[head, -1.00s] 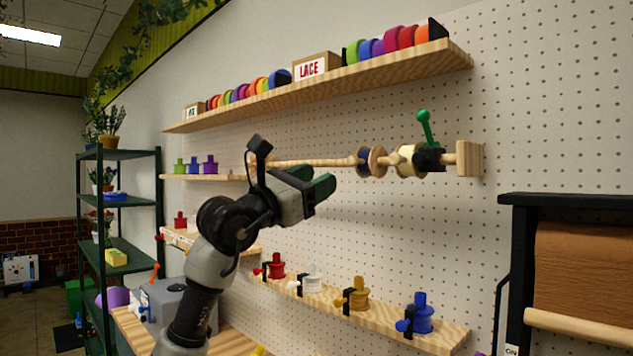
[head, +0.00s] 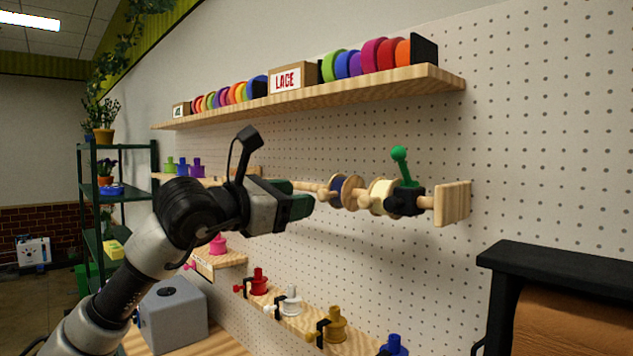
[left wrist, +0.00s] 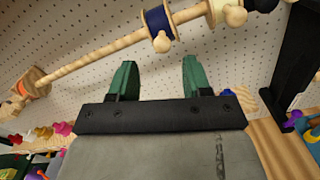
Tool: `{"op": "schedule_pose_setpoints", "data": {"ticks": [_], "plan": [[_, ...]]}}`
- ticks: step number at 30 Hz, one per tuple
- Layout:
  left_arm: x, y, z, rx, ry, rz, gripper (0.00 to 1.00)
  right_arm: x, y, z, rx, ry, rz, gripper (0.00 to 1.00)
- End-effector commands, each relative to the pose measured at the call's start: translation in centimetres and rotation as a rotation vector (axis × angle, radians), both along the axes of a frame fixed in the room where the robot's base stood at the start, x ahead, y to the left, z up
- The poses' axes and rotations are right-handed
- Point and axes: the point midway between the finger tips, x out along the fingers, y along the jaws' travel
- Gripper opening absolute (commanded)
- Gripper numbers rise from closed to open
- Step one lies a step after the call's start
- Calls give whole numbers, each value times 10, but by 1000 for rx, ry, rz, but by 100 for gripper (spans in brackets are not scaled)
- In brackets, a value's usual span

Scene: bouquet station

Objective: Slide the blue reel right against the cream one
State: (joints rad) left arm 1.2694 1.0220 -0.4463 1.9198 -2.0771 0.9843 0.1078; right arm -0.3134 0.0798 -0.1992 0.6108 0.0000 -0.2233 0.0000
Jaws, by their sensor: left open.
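The blue reel (head: 339,189), dark blue with wooden flanges, sits on a horizontal wooden rod (head: 305,187) on the pegboard. The cream reel (head: 378,195) is to its right, with a short gap of bare rod between them. A black clamp with a green lever (head: 402,165) stands right of the cream reel. My left gripper (head: 305,201) is left of and slightly below the blue reel, with its green fingers apart and empty. In the left wrist view the blue reel (left wrist: 158,20) and cream reel (left wrist: 225,14) lie beyond the open fingers (left wrist: 157,78). My right gripper is out of view.
A wooden end block (head: 453,203) closes the rod's right end. A shelf (head: 310,95) with coloured rolls runs above. A lower shelf holds small coloured spools, including a red one (head: 258,283). A black-framed paper roll (head: 570,335) stands at right.

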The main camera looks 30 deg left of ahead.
Motion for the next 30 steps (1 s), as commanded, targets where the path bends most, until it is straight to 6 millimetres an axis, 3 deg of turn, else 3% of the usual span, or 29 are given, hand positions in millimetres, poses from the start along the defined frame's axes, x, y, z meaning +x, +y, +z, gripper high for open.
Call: {"op": "schedule_pose_setpoints", "data": {"ticks": [1, 5, 9, 14, 22, 30], "plan": [[10, -5, 5, -1, 4, -4, 49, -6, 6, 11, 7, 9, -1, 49], [33, -12, 4, -1, 4, -3, 49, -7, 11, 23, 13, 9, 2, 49], [49, -18, 3, 0, 2, -3, 49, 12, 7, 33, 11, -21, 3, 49], [58, -20, 1, 1, 0, -1, 49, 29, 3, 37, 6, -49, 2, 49], [59, -21, 0, 1, 0, -1, 49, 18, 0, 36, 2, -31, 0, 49], [59, -21, 0, 1, -1, -1, 7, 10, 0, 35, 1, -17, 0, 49]]}}
